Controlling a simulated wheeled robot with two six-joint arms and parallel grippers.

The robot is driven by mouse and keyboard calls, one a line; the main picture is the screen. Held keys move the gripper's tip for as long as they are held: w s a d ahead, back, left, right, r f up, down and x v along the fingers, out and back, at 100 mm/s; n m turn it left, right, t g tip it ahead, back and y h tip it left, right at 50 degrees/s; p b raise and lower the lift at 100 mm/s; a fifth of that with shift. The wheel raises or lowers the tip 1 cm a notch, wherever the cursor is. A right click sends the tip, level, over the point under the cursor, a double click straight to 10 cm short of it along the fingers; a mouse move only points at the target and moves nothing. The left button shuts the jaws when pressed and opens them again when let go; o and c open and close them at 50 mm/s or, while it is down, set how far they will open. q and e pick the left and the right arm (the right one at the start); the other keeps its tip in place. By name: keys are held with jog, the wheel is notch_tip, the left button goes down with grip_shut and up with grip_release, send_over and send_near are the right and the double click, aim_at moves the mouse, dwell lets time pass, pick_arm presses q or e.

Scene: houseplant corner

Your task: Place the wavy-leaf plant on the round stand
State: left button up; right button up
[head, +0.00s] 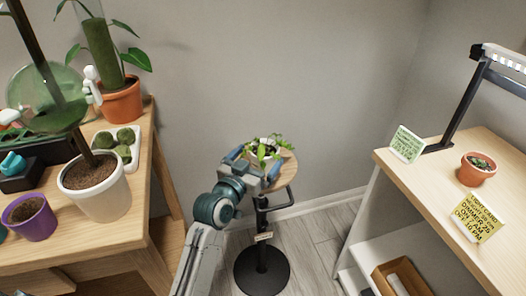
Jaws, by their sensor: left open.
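The wavy-leaf plant (265,148) has green leaves in a small pale pot and sits on the round stand (287,172). The stand has a light wooden top, a black post and a round black base on the floor. My left gripper (258,160) is open at the stand top, with its blue-tipped fingers around or beside the pot. The pot is partly hidden by the gripper and leaves, so I cannot tell if the fingers touch it. My right gripper is not in view.
At left, a wooden table (133,198) holds a white pot (100,195), a purple pot (29,217) and a terracotta pot (122,102).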

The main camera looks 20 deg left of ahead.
pick_arm(q)
jog(key=s+a, duration=0.1)
jog(key=s, duration=0.7)
jog(key=shift+a, duration=0.25)
